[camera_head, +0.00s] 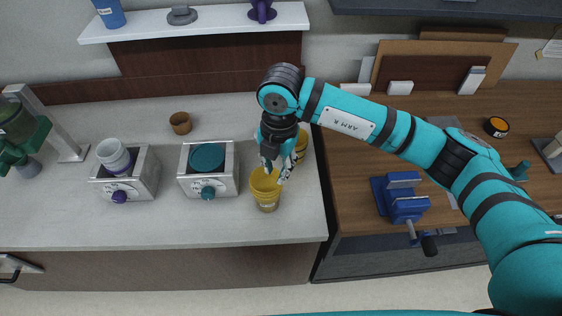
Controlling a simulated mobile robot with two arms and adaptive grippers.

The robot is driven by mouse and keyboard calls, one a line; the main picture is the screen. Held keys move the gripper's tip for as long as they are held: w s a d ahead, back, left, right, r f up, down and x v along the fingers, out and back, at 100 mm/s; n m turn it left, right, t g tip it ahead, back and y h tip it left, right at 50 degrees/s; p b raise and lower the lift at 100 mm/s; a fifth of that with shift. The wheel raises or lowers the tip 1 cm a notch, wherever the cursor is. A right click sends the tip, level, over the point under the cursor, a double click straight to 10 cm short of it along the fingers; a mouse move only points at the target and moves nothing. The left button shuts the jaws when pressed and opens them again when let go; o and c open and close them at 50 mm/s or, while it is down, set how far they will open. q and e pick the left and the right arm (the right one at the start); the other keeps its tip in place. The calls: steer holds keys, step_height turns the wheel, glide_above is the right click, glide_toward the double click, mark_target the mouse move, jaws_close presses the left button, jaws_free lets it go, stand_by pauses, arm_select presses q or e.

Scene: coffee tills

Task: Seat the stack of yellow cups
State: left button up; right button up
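A yellow cup stack (265,193) stands upright near the front right of the light counter, its open rim facing up. Another yellow thing (302,144), cup-like, shows behind my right wrist, partly hidden by it. My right gripper (278,170) points down at the back right rim of the front stack. One fingertip overlaps the rim in the picture; I cannot tell whether it touches or grips. A metal box unit (226,187) with a teal round top and teal knob stands left of the stack. Another metal unit (149,184) with a purple knob holds white cups (114,155). My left gripper is out of view.
A small brown cup (181,123) stands at the back of the counter. A green and grey machine (25,130) is at the far left. A wooden bench (350,205) with a blue vise (402,198) adjoins on the right. The counter's front strip is clear.

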steer(key=shift+w+d+r+h, duration=0.1)
steer(key=shift+w+d+h, duration=0.2)
steer(key=shift+d, duration=0.2)
step_height(320, 180, down, 8)
steer(key=b, duration=0.4)
steer(key=shift+f, duration=0.2)
steer(key=shift+r, duration=0.3)
steer(key=shift+c, duration=1.1)
jaws_close()
